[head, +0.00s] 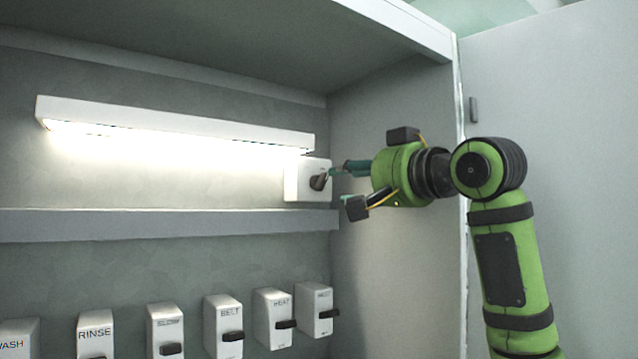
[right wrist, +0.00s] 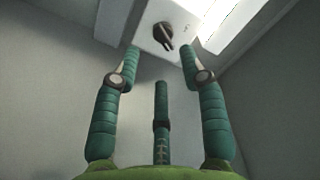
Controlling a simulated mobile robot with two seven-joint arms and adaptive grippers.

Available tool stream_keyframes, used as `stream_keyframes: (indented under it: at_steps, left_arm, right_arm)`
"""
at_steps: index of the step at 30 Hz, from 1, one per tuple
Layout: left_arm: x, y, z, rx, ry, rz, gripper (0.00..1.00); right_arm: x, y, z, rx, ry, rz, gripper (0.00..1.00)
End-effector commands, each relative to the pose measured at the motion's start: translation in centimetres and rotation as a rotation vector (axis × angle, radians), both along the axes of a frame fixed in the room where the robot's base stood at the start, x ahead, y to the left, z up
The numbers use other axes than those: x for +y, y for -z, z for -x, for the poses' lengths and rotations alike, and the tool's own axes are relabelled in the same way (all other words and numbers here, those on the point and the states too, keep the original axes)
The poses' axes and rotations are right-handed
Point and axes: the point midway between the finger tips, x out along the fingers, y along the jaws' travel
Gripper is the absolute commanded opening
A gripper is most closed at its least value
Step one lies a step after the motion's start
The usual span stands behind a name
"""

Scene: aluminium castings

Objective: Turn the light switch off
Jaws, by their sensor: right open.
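The light switch is a white box (head: 296,183) with a dark rotary knob (head: 318,181), mounted at the right end of the upper back wall. In the right wrist view the switch box (right wrist: 150,38) and its knob (right wrist: 166,37) show ahead, between and beyond the fingertips. My right gripper (head: 338,172) comes in from the right, its teal fingers close to the knob. In the right wrist view the gripper (right wrist: 160,62) is open and empty, its fingers spread apart. I cannot tell whether a fingertip touches the switch. My left gripper is not in view.
A lit lamp bar (head: 175,122) runs just above the switch. A grey ledge (head: 160,224) lies below it. Several white labelled switch boxes with dark knobs, such as the RINSE box (head: 95,322), line the lower wall. A side wall (head: 390,100) closes the right.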

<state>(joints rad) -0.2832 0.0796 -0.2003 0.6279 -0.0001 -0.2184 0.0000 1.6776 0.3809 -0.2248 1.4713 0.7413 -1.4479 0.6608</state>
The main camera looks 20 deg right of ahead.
Motion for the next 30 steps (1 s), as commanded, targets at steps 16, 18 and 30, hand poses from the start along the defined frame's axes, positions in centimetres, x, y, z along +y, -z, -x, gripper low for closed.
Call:
stream_keyframes:
  at_steps: [16,18,30]
  left_arm:
    - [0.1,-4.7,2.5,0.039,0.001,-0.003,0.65]
    - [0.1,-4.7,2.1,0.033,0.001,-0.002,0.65]
    - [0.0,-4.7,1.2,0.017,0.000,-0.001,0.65]
  right_arm:
    - [2.3,-0.3,-6.2,0.000,-0.001,0.001,0.42]
    - [2.4,-0.2,-6.4,-0.001,0.000,0.001,0.42]
    - [2.3,0.0,-6.4,-0.001,0.001,0.001,0.00]
